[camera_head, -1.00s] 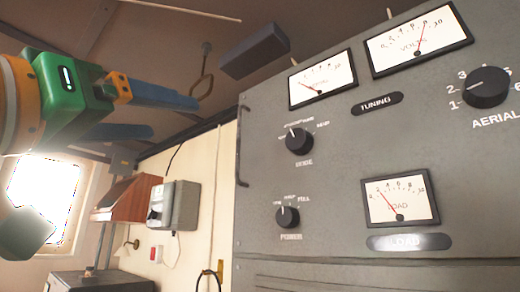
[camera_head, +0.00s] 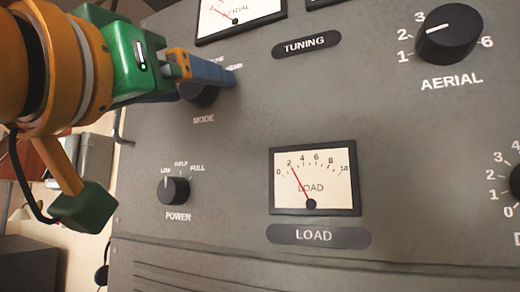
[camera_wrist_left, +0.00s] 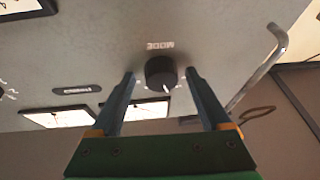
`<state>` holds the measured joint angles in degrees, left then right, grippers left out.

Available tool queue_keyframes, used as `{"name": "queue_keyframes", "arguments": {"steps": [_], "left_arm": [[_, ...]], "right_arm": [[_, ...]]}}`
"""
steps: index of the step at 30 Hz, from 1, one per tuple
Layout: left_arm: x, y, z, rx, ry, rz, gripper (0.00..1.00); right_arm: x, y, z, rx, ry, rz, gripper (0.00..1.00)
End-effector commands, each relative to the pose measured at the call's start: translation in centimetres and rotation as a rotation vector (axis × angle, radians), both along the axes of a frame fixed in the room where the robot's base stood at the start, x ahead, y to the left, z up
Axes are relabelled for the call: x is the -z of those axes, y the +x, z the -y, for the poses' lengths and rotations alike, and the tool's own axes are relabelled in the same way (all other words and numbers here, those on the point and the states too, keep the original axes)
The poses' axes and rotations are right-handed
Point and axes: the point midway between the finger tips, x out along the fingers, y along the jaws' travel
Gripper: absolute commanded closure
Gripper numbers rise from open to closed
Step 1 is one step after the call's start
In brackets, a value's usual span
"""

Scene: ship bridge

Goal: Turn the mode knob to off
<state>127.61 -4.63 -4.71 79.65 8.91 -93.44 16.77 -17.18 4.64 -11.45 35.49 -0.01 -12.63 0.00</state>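The mode knob (camera_head: 203,95) is a round black knob on the grey panel (camera_head: 240,130), just above the MODE label. In the head view my left gripper (camera_head: 225,75) covers its upper part, so its pointer and most of its scale are hidden. In the left wrist view the knob (camera_wrist_left: 161,73) sits between the tips of my two blue fingers, with a gap on each side. The left gripper (camera_wrist_left: 160,82) is open and holds nothing. The wrist view is upside down, and a white pointer mark shows on the knob. My right gripper is not in view.
The power knob (camera_head: 173,190) is below the mode knob. The load meter (camera_head: 313,180) and aerial knob (camera_head: 449,34) are to the right. A metal handle (camera_wrist_left: 262,65) stands out from the panel edge near the gripper in the wrist view.

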Motion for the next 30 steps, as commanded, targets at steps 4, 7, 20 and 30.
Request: {"name": "queue_keyframes", "arguments": {"steps": [4, 7, 20, 30], "left_arm": [[0.01, 0.01, -0.04, -0.001, 0.0, 0.0, 0.64], [0.0, -0.01, -0.04, -0.001, 0.0, 0.0, 0.91], [-0.11, -0.12, 0.04, -0.001, -0.088, -0.028, 1.0], [-0.46, -0.23, 0.17, -0.001, -0.339, -0.116, 1.0]], "right_arm": [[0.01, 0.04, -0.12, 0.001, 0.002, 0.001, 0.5], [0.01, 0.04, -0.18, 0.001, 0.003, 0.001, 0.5], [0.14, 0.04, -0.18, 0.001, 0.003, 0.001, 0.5], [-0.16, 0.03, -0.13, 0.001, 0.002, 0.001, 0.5]]}}
